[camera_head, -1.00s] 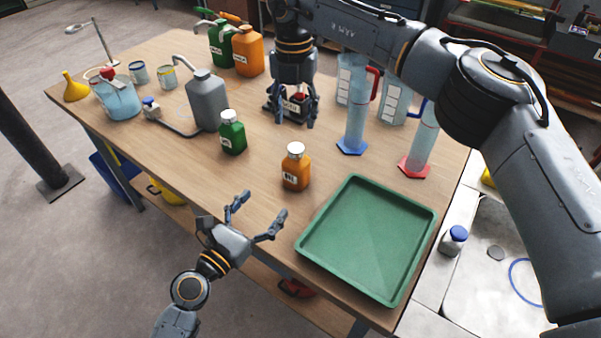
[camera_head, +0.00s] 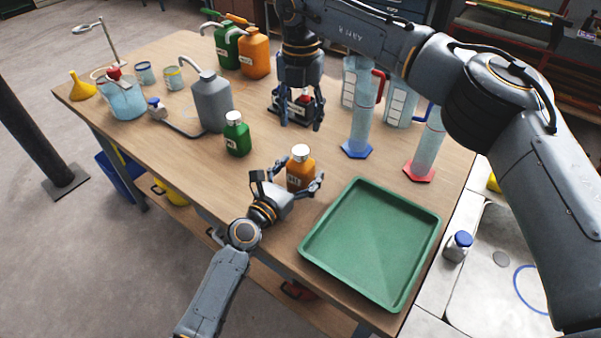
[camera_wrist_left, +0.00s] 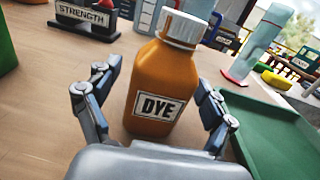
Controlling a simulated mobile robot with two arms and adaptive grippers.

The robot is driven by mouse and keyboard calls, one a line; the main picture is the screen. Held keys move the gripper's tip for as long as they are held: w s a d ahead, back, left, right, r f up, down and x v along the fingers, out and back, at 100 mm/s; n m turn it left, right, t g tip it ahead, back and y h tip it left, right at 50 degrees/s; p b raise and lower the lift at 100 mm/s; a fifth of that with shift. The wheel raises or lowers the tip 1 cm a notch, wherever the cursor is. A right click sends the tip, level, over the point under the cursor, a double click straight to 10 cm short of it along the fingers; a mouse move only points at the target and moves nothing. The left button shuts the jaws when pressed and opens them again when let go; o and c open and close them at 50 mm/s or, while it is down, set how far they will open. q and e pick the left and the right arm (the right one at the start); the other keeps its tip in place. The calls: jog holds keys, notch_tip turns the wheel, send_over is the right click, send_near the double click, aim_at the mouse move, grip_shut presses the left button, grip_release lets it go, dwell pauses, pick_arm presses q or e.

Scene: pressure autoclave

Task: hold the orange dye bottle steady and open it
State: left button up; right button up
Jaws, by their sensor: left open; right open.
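The orange dye bottle (camera_head: 300,170) stands upright on the table with its white cap (camera_head: 300,152) on. In the left wrist view the bottle (camera_wrist_left: 163,80) carries a DYE label and its white cap (camera_wrist_left: 182,28) sits at the top. My left gripper (camera_head: 290,181) is open, low over the table, with one finger on each side of the bottle. In the left wrist view gaps show between the fingers (camera_wrist_left: 152,100) and the bottle. My right gripper (camera_head: 301,118) is open, pointing down above the table behind the bottle, by the dark STRENGTH-labelled stand (camera_wrist_left: 85,22).
A green tray (camera_head: 308,245) lies right of the bottle. A green bottle (camera_head: 237,136) and a grey jug (camera_head: 212,103) stand to the left. Tall cylinders with a blue base (camera_head: 356,150) and a red base (camera_head: 419,172) stand behind the tray. Bare wood lies in front of the green bottle.

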aim_at(301, 150)
pick_arm(q)
jog(key=shift+w, duration=0.1)
grip_shut()
pick_arm(e)
jog(key=m, duration=1.3)
jog(key=shift+m, duration=0.4)
jog(key=m, duration=0.4)
jog(key=shift+f, duration=4)
